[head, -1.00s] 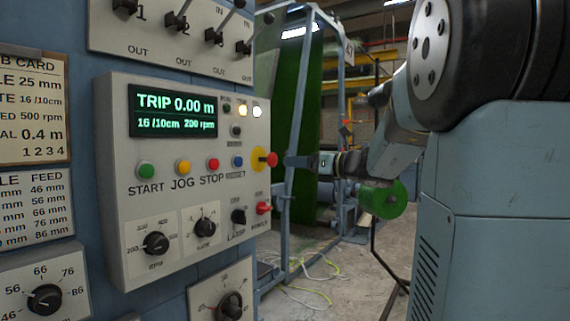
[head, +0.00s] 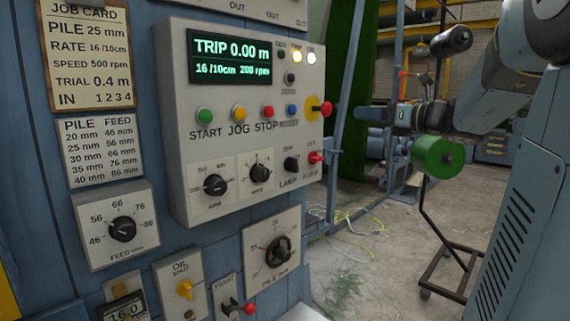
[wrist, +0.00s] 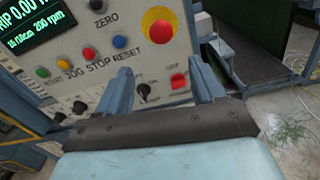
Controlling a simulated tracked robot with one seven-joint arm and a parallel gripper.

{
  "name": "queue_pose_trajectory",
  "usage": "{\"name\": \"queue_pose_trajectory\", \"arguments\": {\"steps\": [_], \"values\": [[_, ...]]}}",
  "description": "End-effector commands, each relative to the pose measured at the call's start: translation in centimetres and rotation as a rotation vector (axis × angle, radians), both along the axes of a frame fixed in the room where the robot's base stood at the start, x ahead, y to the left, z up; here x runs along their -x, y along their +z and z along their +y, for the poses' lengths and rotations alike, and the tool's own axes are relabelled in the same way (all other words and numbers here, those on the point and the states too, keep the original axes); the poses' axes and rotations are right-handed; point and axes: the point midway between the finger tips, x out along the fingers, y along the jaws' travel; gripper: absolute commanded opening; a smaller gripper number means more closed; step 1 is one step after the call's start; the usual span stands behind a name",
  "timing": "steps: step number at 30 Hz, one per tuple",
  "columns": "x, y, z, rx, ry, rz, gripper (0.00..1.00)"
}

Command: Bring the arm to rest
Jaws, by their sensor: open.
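My gripper (head: 366,114) is to the right of the control panel (head: 190,150) in the head view, level with the red emergency knob (head: 326,109) on its yellow plate. Clear space shows between fingertips and knob in that picture. In the wrist view my gripper (wrist: 165,85) has its two fingers apart with nothing between them. They point at the panel, below the red knob (wrist: 160,25) and on both sides of a black lamp switch (wrist: 143,91). The arm is bent and raised. The display (head: 230,59) reads TRIP 0.00 m, 16/10cm, 200 rpm.
A job card (head: 91,53), a feed dial (head: 123,229) and a pile dial (head: 278,250) are on the blue machine. Yellow cables (head: 350,222) lie on the open concrete floor.

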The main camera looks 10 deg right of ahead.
Motion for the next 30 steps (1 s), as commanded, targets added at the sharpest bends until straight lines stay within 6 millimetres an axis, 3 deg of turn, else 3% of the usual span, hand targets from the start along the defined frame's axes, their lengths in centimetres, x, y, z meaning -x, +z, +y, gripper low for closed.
{"name": "queue_pose_trajectory", "arguments": {"steps": [5, 9, 15, 22, 30], "values": [[2.2, -2.1, 4.0, 0.22, 0.092, -0.014, 0.68], [5.8, -5.4, 8.5, 0.545, 0.24, -0.062, 0.68], [11.5, -10.3, 12.4, 1.023, 0.495, -0.189, 0.68], [17.7, -15.2, 13.4, 1.555, 0.832, -0.41, 0.68], [22.7, -18.6, 11.6, 2.102, 1.26, -0.72, 0.68]]}}
